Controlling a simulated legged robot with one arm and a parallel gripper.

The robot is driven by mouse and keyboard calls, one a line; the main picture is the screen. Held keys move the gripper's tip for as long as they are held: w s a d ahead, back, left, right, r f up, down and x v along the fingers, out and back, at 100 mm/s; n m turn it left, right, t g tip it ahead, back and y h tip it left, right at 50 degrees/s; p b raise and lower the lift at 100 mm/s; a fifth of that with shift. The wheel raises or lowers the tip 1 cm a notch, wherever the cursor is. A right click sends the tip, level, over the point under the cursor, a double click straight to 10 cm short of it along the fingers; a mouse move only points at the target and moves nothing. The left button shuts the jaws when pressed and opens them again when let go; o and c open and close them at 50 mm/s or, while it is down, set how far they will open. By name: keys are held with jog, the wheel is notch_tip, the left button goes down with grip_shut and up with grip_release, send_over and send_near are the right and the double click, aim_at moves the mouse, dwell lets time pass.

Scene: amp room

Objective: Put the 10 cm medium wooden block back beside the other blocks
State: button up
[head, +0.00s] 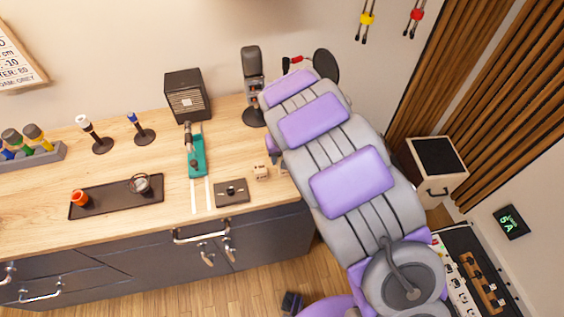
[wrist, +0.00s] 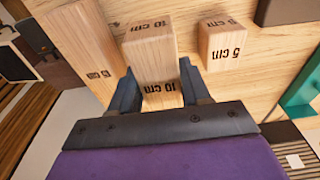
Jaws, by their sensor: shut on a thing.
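The 10 cm wooden block (wrist: 150,58) is in the middle of the wrist view, with "10 cm" printed on two faces. My gripper (wrist: 157,78) is shut on it, one dark finger on each side. A longer wooden block (wrist: 82,40) stands close to its left, its label only partly readable. The small 5 cm block (wrist: 222,45) is to its right, across a gap of bare wood. In the head view a small block (head: 261,172) shows on the bench beside my arm, which hides the held block. I cannot tell whether the held block touches the bench.
A microphone-like stand (head: 253,85) is behind my arm. Bare bench lies left of the green tool.

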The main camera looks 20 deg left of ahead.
jog(key=shift+f+b, duration=0.35)
jog(key=shift+f, duration=1.45)
jog(key=o, duration=1.2)
jog(key=r, duration=0.4)
jog(key=r+p, duration=0.1)
jog(key=r, duration=0.3)
jog(key=s+r, duration=0.1)
jog(key=r, duration=0.3)
jog(key=shift+d, duration=0.4)
